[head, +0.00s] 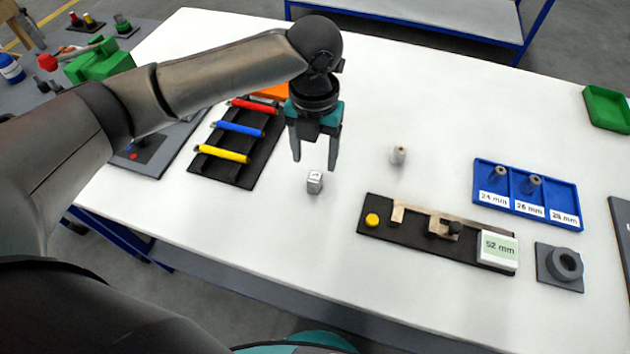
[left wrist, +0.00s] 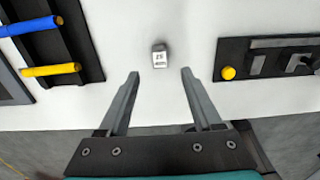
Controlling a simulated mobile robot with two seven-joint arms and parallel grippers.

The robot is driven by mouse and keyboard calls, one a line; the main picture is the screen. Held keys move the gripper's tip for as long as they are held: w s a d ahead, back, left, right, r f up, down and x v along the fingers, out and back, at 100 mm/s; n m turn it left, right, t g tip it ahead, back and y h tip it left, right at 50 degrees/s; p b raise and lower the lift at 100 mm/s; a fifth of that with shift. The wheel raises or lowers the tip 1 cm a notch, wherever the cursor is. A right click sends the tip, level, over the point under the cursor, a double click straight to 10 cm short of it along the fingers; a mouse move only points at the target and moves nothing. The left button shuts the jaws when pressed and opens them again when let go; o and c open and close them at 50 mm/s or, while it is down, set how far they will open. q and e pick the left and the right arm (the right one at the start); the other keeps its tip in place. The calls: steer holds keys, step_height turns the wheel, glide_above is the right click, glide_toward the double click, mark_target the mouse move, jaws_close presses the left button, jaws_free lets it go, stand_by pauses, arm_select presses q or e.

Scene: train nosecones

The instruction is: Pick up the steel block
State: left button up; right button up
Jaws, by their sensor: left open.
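The steel block (head: 314,183) is a small grey block with a white marked label, standing alone on the white table. My left gripper (head: 315,164) is open and empty, pointing down just above and behind the block in the head view. In the left wrist view the block (left wrist: 159,56) lies beyond the tips of my open left gripper (left wrist: 159,72), about midway between the two fingers and apart from them. The right gripper is not in view.
A black rack (head: 236,145) with red, blue and yellow handles lies to the left. A gauge board (head: 400,236) with a yellow button and a display lies to the right. A small cylinder (head: 398,155) stands behind it. A blue labelled tray (head: 563,204) is farther right.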

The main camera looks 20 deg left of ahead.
mark_target(315, 177)
arm_select(q)
steer(key=shift+f, duration=1.6)
step_height(315, 177, down, 5)
steer(key=shift+w+r+b, duration=0.1)
steer(key=shift+b, duration=0.7)
jaws_close()
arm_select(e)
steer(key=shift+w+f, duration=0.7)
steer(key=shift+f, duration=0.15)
